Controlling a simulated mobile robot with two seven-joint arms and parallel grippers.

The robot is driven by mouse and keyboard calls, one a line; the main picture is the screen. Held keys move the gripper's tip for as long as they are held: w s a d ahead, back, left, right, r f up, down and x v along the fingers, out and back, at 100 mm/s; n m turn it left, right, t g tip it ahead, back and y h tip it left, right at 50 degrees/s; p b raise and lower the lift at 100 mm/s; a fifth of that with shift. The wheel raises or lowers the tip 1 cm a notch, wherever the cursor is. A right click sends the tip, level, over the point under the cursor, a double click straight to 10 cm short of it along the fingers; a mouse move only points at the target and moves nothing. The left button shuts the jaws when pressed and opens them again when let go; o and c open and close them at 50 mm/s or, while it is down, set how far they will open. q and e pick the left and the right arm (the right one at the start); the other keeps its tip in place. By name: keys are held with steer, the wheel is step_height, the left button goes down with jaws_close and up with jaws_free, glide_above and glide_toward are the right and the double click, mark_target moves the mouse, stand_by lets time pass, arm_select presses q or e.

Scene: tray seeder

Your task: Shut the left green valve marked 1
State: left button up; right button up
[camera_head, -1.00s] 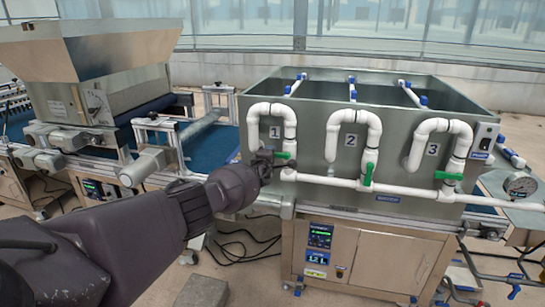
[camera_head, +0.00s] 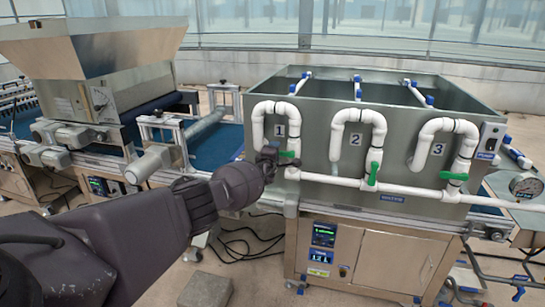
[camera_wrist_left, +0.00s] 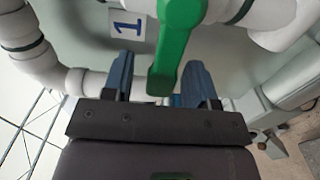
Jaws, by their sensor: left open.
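The green valve handle marked 1 (camera_head: 289,154) is on the leftmost white pipe of the grey tank, below the label 1 (camera_head: 279,130). In the head view, what shows of it lies roughly sideways, partly hidden by my gripper. My left gripper (camera_head: 270,157) is right at this handle. In the left wrist view, the green handle (camera_wrist_left: 176,50) reaches down between the two blue fingers of the open left gripper (camera_wrist_left: 158,72). Gaps show on both sides of the handle. The label 1 (camera_wrist_left: 127,25) is beside it. My right gripper is not in view.
Green valve 2 (camera_head: 372,174) has its handle upright, and green valve 3 (camera_head: 454,176) has its handle sideways. White pipes (camera_head: 330,180) run along the tank's front (camera_head: 318,150). A conveyor (camera_head: 205,145) stands to the left, and a pressure gauge (camera_head: 525,185) to the right.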

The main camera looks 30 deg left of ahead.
arm_select(q)
steer(key=shift+s+d+r+p, duration=0.1)
steer(key=shift+s+r+p, duration=0.15)
steer(key=shift+p, duration=0.3)
steer(key=p+v, duration=0.3)
steer(key=v, duration=0.7)
steer(key=shift+f, duration=0.2)
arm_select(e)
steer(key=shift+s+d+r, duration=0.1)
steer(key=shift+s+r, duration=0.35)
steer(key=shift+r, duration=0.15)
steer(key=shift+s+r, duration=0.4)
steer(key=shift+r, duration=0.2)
arm_select(q)
steer(key=shift+s, duration=0.15)
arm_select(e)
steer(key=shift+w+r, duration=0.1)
